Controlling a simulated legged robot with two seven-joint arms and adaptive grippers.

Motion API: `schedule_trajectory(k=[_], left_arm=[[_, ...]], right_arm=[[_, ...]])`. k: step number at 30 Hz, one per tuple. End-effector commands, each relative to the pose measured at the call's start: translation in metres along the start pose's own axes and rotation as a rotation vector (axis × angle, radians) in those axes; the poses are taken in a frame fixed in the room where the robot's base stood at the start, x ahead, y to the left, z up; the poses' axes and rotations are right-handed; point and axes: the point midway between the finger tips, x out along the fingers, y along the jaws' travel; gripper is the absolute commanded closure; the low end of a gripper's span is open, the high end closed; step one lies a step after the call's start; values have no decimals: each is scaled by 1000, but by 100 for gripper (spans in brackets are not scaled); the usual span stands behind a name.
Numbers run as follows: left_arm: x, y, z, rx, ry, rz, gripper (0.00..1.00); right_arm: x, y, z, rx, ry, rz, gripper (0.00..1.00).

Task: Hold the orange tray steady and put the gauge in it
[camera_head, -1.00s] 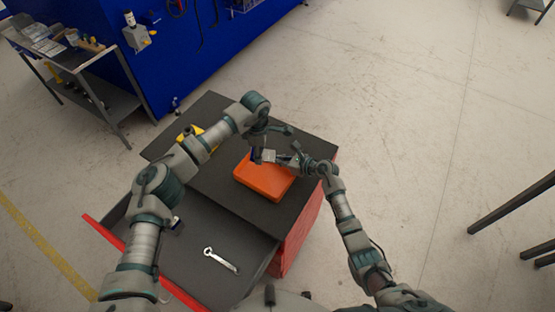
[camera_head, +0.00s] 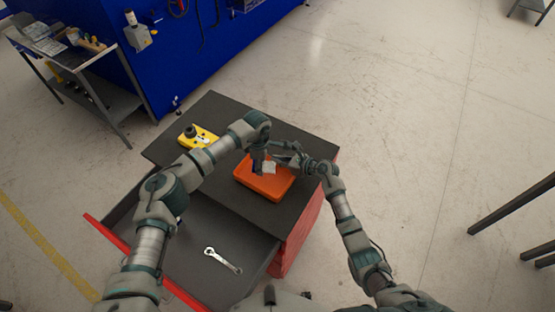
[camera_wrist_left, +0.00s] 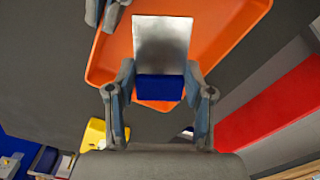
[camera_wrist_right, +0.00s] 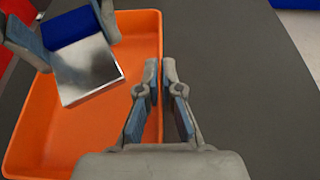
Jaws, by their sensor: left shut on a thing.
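The orange tray (camera_head: 244,180) lies on the dark top of the cabinet. The gauge, a silver plate with a blue end, is over the tray in the head view (camera_head: 268,168). My left gripper (camera_wrist_left: 160,75) is shut on the gauge's blue end, and the silver part (camera_wrist_left: 162,42) points away from the fingers. The right wrist view also shows the gauge (camera_wrist_right: 90,70) over the tray's inside; whether it touches the floor is unclear. My right gripper (camera_wrist_right: 160,68) has its fingers on either side of the tray's wall (camera_wrist_right: 157,30); whether they pinch it is unclear.
A yellow object (camera_head: 198,138) with a dark knob lies at the back left of the cabinet top. A wrench (camera_head: 222,260) lies in the open drawer (camera_head: 190,265) in front. The cabinet top behind the tray is clear.

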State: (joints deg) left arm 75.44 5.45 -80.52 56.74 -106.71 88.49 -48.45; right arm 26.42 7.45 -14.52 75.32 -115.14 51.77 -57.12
Motion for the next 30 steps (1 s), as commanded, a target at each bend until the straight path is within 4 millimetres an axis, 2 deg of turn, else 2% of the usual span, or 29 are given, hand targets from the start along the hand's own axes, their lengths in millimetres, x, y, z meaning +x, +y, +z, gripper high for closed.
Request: schedule_trajectory(k=[13, 24, 25, 28, 30], left_arm=[[31, 0, 0, 0, 0, -1, 94], [35, 1, 0, 0, 0, 1, 94], [35, 1, 0, 0, 0, 1, 43], [35, 1, 0, 0, 0, 1, 19], [35, 1, 0, 0, 0, 1, 19]], right_arm=[[0, -1, -4, 1, 7, -1, 100], [0, -1, -4, 1, 7, -1, 100], [0, -1, -4, 1, 7, -1, 100], [0, -1, -4, 1, 7, -1, 100], [0, -1, -4, 1, 7, -1, 100]])
